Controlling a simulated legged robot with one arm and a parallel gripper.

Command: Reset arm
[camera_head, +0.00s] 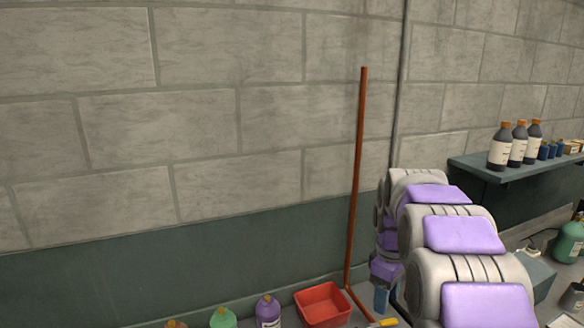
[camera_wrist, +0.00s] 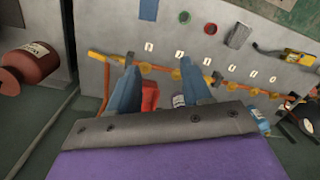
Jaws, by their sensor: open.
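My arm, grey with purple pads, shows at the right of the head view. It bends down towards the floor side, and only a little of my gripper (camera_head: 382,300) shows there, blue and partly hidden by the arm. In the wrist view my gripper (camera_wrist: 158,80) has its two blue fingers apart with nothing held between them. An orange pipe (camera_wrist: 105,58) with yellow fittings runs across a grey panel (camera_wrist: 180,25) beyond the fingertips. A small red thing (camera_wrist: 150,97) shows between the fingers, farther off.
A red bin (camera_head: 323,305), a purple bottle (camera_head: 268,312) and a green bottle (camera_head: 223,318) stand low. An orange pipe (camera_head: 356,180) rises along the wall. A shelf (camera_head: 510,172) at right holds dark bottles (camera_head: 501,148). A red canister (camera_wrist: 32,68) is left in the wrist view.

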